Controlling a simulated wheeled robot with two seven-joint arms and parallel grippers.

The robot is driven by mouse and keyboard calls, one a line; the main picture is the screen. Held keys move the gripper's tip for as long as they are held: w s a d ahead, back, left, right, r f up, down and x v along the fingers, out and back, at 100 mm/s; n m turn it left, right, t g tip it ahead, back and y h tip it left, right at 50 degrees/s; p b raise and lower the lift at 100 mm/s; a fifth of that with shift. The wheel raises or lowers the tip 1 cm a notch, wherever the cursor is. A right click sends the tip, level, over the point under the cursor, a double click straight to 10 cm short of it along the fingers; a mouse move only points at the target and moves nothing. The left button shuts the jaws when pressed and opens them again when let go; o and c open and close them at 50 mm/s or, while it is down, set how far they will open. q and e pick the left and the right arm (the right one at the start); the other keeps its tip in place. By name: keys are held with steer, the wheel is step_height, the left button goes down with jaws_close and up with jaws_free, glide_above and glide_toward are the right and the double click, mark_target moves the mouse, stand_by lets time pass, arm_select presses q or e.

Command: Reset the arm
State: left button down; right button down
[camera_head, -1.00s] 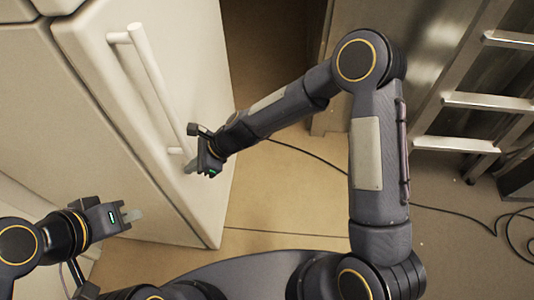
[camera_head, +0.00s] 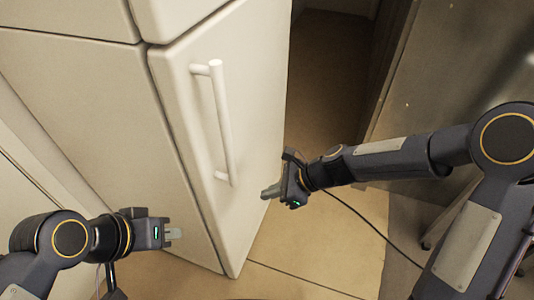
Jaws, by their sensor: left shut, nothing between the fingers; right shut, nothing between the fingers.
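My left arm comes in from the lower left. Its gripper (camera_head: 174,234) is shut and empty, in front of the lower part of a white cabinet. My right arm comes in from the right, bent at the elbow. Its gripper (camera_head: 270,192) is shut and empty, to the right of the white door's handle and apart from it in the picture. Whether its fingertips touch the door face cannot be told.
The white door (camera_head: 258,110) is shut or nearly so and has a long vertical handle (camera_head: 222,125). A grey metal surface (camera_head: 445,75) stands at the right. A black cable (camera_head: 362,222) lies on the tan floor (camera_head: 320,245). Open floor lies right of the door.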

steer(key=s+d+r+n+t+h+p, duration=0.1)
steer(key=s+d+r+n+p, duration=0.1)
steer(key=d+r+n, duration=0.45)
steer(key=s+d+r+n+t+h+p, duration=0.2)
steer(key=s+d+r+n, duration=0.3)
steer(key=s+d, duration=0.3)
steer(key=s+d+r+n+t+h+p, duration=0.2)
steer(key=s+d+r+n, duration=0.3)
steer(key=s+d, duration=0.3)
steer(key=shift+s+d+r+h, duration=0.25)
steer(key=shift+d+r+h, duration=0.2)
steer(key=shift+r, duration=0.35)
